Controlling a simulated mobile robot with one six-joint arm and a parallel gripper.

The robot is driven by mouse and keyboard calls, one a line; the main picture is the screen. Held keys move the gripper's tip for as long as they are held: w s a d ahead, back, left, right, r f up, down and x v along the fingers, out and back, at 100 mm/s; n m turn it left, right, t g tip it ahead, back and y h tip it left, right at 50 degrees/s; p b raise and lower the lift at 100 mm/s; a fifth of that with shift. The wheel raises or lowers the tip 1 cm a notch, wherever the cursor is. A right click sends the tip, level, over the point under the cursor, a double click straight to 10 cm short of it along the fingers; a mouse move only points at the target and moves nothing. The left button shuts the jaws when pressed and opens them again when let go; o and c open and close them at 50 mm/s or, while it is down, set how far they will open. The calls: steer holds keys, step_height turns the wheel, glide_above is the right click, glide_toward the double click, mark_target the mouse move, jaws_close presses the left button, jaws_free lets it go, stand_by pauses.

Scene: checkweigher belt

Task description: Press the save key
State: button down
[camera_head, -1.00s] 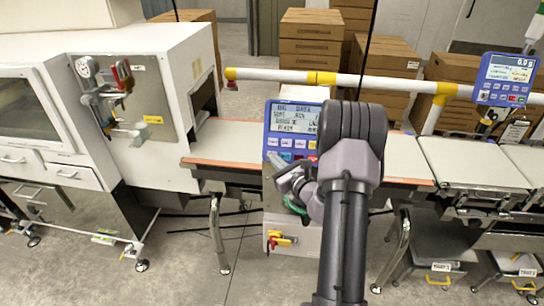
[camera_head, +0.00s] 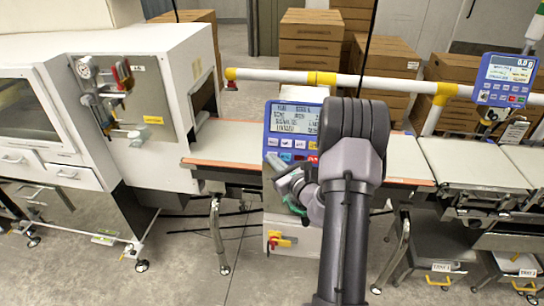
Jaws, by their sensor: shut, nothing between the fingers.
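A blue control panel (camera_head: 290,130) with a lit screen (camera_head: 293,119) and rows of small keys (camera_head: 285,143) stands at the middle of the belt line. The key labels are too small to read, so I cannot tell which is the save key. My arm covers the panel's right side. My gripper (camera_head: 283,170) is shut and empty, at the panel's lower edge, over the lower keys. Its fingertips are small here, and I cannot tell whether they touch a key.
A white machine cabinet (camera_head: 150,95) with a valve plate stands at the left. A white and yellow rail (camera_head: 390,84) runs behind the belt (camera_head: 225,142). A second blue display (camera_head: 507,78) stands at the right above grey weighing platforms (camera_head: 470,161). Cardboard boxes (camera_head: 309,55) are stacked behind.

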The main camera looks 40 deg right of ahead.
steer(key=shift+s+a+r, duration=0.6)
steer(key=shift+s+a, duration=0.15)
steer(key=shift+a, duration=0.1)
steer(key=shift+s+a+r, duration=0.55)
steer(key=shift+s+a, duration=0.15)
steer(key=shift+a, duration=0.15)
steer(key=s+a+r, duration=0.2)
steer(key=s+a, duration=0.1)
steer(key=a, duration=0.1)
steer(key=shift+s+r, duration=0.25)
steer(key=shift+r, duration=0.1)
